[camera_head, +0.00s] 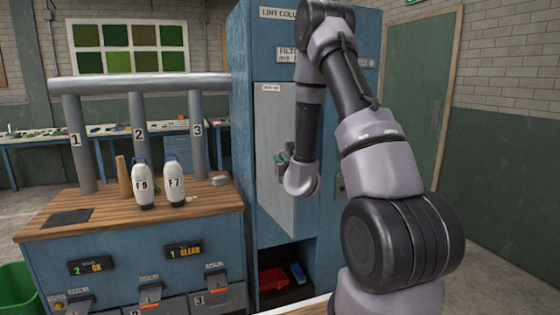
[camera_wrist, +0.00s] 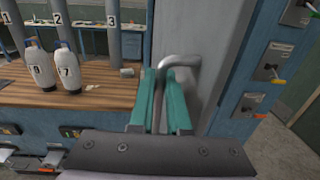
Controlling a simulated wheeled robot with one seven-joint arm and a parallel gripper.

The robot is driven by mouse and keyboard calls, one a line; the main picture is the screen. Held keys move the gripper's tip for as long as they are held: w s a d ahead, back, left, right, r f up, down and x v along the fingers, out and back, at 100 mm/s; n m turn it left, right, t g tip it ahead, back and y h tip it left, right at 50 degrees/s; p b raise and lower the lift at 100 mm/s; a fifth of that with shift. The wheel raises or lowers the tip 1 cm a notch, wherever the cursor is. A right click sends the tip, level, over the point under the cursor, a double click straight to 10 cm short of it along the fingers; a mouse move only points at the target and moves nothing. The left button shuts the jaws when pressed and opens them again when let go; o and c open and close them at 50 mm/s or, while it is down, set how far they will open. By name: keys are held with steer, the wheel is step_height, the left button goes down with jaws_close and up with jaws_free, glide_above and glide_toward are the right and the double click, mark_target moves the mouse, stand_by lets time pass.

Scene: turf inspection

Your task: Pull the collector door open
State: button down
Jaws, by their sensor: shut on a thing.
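The collector door (camera_head: 275,110) is a tall pale-grey panel on the front of the blue lint collector cabinet (camera_head: 240,60). It also shows in the wrist view (camera_wrist: 215,45). My gripper (camera_head: 283,158) is at the door's middle height, partly hidden by my wrist in the head view. In the wrist view its teal fingers (camera_wrist: 166,72) are shut around the bent grey metal door handle (camera_wrist: 182,60). My arm hides part of the door and cabinet. I cannot tell clearly whether the door stands ajar.
An open compartment below the door holds a red tray (camera_head: 273,279) and a blue item (camera_head: 298,272). A wooden-topped bench (camera_head: 110,213) with bottles (camera_head: 142,185) and grey pipes stands to the left. Switches (camera_wrist: 265,73) line the cabinet at the right. Bare floor shows at far right.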

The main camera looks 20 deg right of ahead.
steer(key=c, duration=1.2)
jaws_free()
steer(key=shift+w, duration=0.1)
steer(key=shift+o, duration=0.2)
steer(key=shift+r, duration=0.15)
step_height(320, 180, up, 10)
steer(key=shift+f, duration=0.1)
